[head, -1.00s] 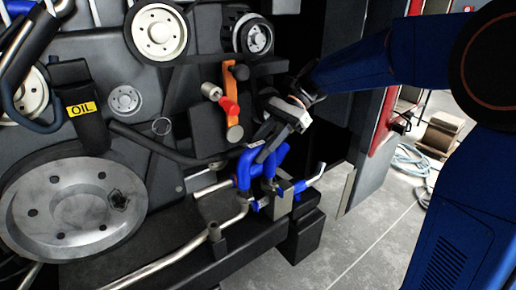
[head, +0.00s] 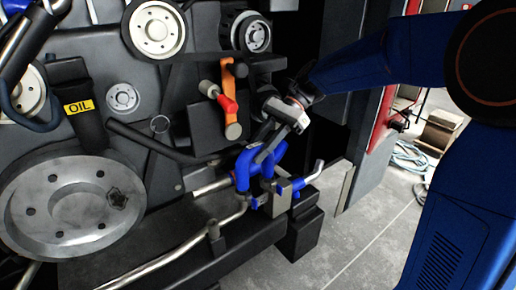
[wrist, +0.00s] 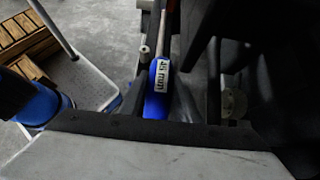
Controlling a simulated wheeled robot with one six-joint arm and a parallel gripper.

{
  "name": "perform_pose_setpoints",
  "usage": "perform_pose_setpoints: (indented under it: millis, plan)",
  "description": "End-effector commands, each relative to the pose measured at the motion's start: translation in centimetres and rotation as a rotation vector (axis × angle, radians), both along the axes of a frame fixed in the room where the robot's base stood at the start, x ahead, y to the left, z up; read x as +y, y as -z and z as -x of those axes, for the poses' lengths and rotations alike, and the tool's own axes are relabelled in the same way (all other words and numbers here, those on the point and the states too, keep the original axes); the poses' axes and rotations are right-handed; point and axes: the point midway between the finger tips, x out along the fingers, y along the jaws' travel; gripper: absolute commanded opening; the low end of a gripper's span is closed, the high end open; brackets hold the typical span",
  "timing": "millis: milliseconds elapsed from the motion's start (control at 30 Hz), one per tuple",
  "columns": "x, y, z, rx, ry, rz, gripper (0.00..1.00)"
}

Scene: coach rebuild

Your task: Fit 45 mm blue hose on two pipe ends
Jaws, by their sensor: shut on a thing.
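The blue hose (head: 243,168) is a bent tube low on the engine's right side in the head view. My gripper (head: 268,150) is at its upper part, shut on it. In the wrist view the blue hose (wrist: 157,98) carries a white label that seems to read 45 mm, upside down. A silver pipe end (head: 212,187) comes in from the left close to the hose's lower left leg. Another pipe (head: 318,172) with blue on it sticks out at the right, behind a grey block. Whether the hose sits on either pipe end cannot be told.
A grey block (head: 281,198) stands just below the hose. An orange lever with a red handle (head: 228,104) is above left. A black ledge (head: 170,262) with a thin silver pipe lies below. Clear floor (head: 345,245) is at the lower right.

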Motion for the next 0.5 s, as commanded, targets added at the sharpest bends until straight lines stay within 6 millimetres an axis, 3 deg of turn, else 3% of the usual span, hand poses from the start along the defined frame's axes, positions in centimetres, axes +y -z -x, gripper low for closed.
perform_pose_setpoints:
  millis: [500]
  plan:
    - [0.00, 0.65, 0.00, 0.001, -0.001, 0.000, 0.04]
